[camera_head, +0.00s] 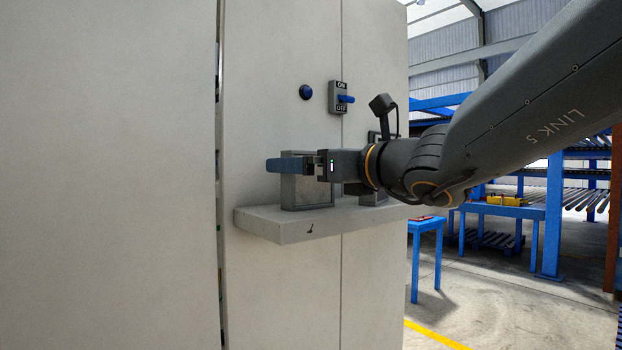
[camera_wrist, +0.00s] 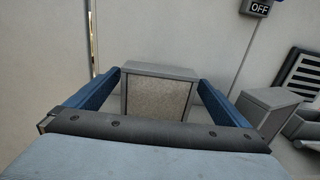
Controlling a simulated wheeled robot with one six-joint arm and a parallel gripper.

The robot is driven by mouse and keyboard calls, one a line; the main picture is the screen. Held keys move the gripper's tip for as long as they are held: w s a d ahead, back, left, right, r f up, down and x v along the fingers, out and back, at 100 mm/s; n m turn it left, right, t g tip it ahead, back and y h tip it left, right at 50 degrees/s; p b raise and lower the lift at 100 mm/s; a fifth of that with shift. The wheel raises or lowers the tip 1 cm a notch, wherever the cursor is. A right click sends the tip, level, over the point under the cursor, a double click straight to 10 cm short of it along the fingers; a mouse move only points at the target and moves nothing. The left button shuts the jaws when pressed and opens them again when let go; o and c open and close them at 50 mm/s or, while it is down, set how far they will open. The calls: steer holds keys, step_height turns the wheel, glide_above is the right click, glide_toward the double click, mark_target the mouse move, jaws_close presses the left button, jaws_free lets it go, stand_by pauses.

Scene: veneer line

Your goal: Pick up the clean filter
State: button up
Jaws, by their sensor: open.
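A grey-framed block with a pale speckled face, which looks like the clean filter (camera_head: 307,192), stands upright on a grey shelf (camera_head: 290,229) on the cabinet front. In the wrist view the filter (camera_wrist: 157,102) sits between the two blue fingers of my gripper (camera_wrist: 160,80). The fingers are spread, one on each side, with small gaps showing at both sides. In the head view my gripper (camera_head: 280,165) reaches in from the right at the filter's upper part and hides some of it. The filter's lower edge is hidden in the wrist view.
Right of the filter, the wrist view shows a grey box (camera_wrist: 268,108) and a black slatted panel (camera_wrist: 301,73) close by. An ON/OFF switch (camera_head: 341,98) and a blue button (camera_head: 306,92) are on the cabinet above the shelf. A blue table (camera_head: 427,226) stands farther right.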

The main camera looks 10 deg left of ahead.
steer(key=shift+p+x, duration=0.8)
steer(key=shift+x, duration=1.35)
steer(key=shift+s, duration=0.1)
steer(key=c, duration=1.2)
